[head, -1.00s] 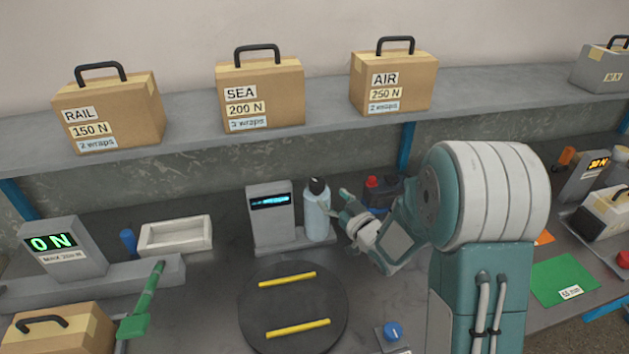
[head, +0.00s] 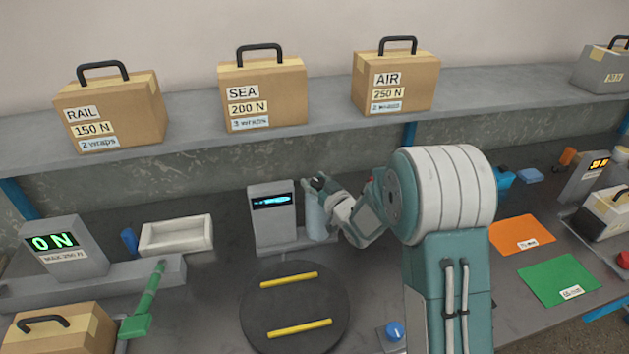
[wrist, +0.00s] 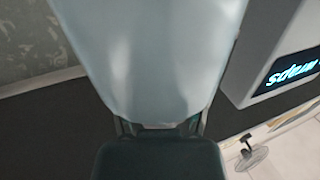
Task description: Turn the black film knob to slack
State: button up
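The black film knob (head: 318,184) sits on top of the pale blue-grey film roll (head: 316,222), which stands upright beside the grey post with a blue display. The knob is small and partly covered by my gripper (head: 317,187), whose fingers are at the top of the roll. I cannot tell whether they touch or grip the knob. In the wrist view the pale roll (wrist: 150,55) fills the upper middle, close to the camera. A dark green part of my gripper shows below it; the knob does not show clearly there.
The display post (head: 272,222) stands just left of the roll. A black turntable (head: 295,303) with yellow strips lies in front, with a blue knob (head: 394,331) to its right. A white tray (head: 176,235) is at left. Boxes with handles stand on the shelf (head: 190,122).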

jog(key=shift+s+a+n+g+y, duration=0.1)
jog(key=shift+a+n+g+y, duration=0.05)
jog(key=shift+n+g+y, duration=1.1)
dwell(0.4)
jog(key=shift+n+g+y, duration=0.25)
jog(key=shift+n+y, duration=0.1)
jog(key=shift+y, duration=0.4)
jog(key=shift+s+a+n+g+y, duration=0.1)
jog(key=shift+s+n+g+y, duration=0.1)
jog(key=shift+n+g+y, duration=0.95)
jog(key=shift+s+a+n+g+y, duration=0.15)
jog(key=shift+n+g+y, duration=0.55)
jog(key=shift+g, duration=0.75)
jog(key=shift+s+d+n+g+y, duration=0.1)
jog(key=shift+n+g+y, duration=0.35)
jog(key=shift+n+g, duration=1.15)
jog(key=n+g, duration=0.1)
jog(key=g, duration=0.2)
jog(key=shift+s, duration=0.1)
jog(key=shift+s+n+g, duration=0.2)
jog(key=shift+n+g, duration=0.95)
jog(key=shift+g, duration=0.55)
jog(key=shift+s+n+g, duration=0.15)
jog(key=shift+n+g, duration=0.95)
jog(key=shift+g, duration=0.6)
jog(key=shift+r+h, duration=0.1)
jog(key=shift+h, duration=0.2)
